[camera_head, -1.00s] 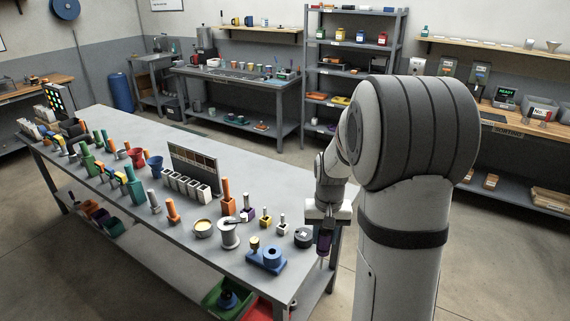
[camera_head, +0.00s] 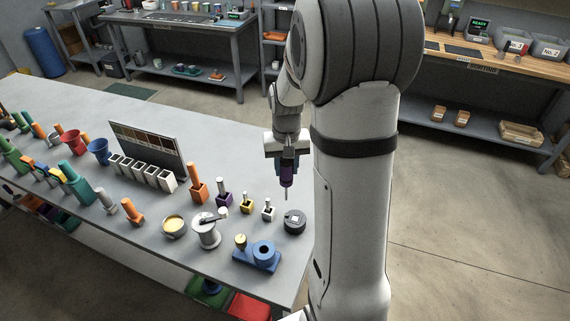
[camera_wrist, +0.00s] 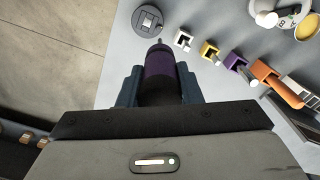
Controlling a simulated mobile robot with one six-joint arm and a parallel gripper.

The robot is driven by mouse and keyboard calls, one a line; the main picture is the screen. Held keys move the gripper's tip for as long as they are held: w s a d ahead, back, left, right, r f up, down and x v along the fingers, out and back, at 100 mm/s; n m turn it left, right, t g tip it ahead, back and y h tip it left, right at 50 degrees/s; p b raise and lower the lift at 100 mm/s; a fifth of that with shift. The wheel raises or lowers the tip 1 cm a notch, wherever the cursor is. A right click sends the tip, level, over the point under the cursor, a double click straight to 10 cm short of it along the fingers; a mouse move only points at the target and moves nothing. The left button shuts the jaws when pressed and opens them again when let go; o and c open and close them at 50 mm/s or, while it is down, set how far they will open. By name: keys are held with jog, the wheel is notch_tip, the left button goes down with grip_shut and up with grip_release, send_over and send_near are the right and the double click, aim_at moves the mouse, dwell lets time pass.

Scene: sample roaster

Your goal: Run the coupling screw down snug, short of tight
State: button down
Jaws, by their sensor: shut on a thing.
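My gripper (camera_head: 287,160) is shut on a purple and black driver (camera_head: 286,178), whose thin bit points down. The driver also shows between the blue jaws in the wrist view (camera_wrist: 160,64). It hangs in front of my arm near the right end of the grey workbench (camera_head: 225,270). A blue block (camera_head: 257,256) with a ring and a brass knob stands nearer the front edge. I cannot tell which part is the coupling screw.
Small holders with upright handles, white (camera_head: 268,213), yellow (camera_head: 246,206), purple (camera_head: 223,198) and orange (camera_head: 198,194), stand left of the black piece. The bench's right edge is close by.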

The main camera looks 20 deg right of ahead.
aim_at(287, 184)
jog(key=shift+s, duration=0.1)
jog(key=shift+f+b, duration=1.95)
jog(key=shift+f, duration=0.45)
jog(key=shift+f+b, duration=0.9)
jog(key=shift+f, duration=0.25)
jog(key=shift+r, duration=0.1)
jog(key=m, duration=0.3)
jog(key=shift+m, duration=0.4)
jog(key=m, duration=0.3)
jog(key=shift+m, duration=0.3)
